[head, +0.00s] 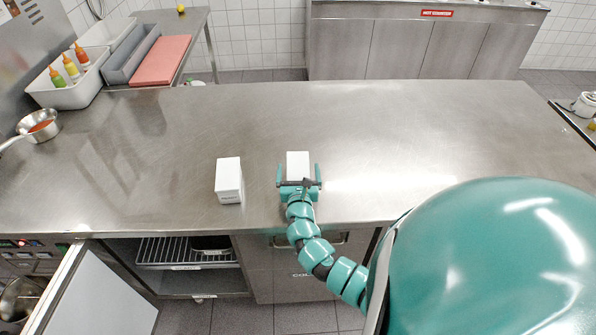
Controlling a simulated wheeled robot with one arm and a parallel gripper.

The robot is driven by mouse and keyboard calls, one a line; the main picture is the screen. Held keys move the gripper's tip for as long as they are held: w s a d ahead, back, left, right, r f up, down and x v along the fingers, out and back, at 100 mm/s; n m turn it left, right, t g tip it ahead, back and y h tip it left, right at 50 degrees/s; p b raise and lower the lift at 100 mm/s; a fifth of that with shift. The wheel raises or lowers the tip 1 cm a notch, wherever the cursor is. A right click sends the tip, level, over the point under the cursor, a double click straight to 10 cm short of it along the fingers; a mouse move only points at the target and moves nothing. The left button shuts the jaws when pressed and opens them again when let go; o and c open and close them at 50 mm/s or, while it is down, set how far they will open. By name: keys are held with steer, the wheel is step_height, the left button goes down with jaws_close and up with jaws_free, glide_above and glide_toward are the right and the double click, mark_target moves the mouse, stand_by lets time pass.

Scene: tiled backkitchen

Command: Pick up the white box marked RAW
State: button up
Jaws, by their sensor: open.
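Two white boxes stand on the steel counter (430,130) in the head view. One white box (298,163) is straight ahead of my gripper (299,170). My gripper is open, with one finger on each side of that box's near part; I cannot tell whether they touch it. The gripper body hides the box's lower front. The other white box (229,178) stands upright to the left, apart from the gripper. It has small dark print low on its front, too small to read. I cannot see which box is marked RAW.
A pan (38,126) with orange-red contents is at the counter's left. A white bin (72,93) with several sauce bottles stands behind it. A cabinet door (100,295) hangs open below at the left. The counter's right and back are clear.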

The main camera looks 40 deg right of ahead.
steer(key=shift+w+d, duration=0.1)
steer(key=shift+w, duration=0.1)
steer(key=c, duration=1.4)
steer(key=shift+r, duration=0.1)
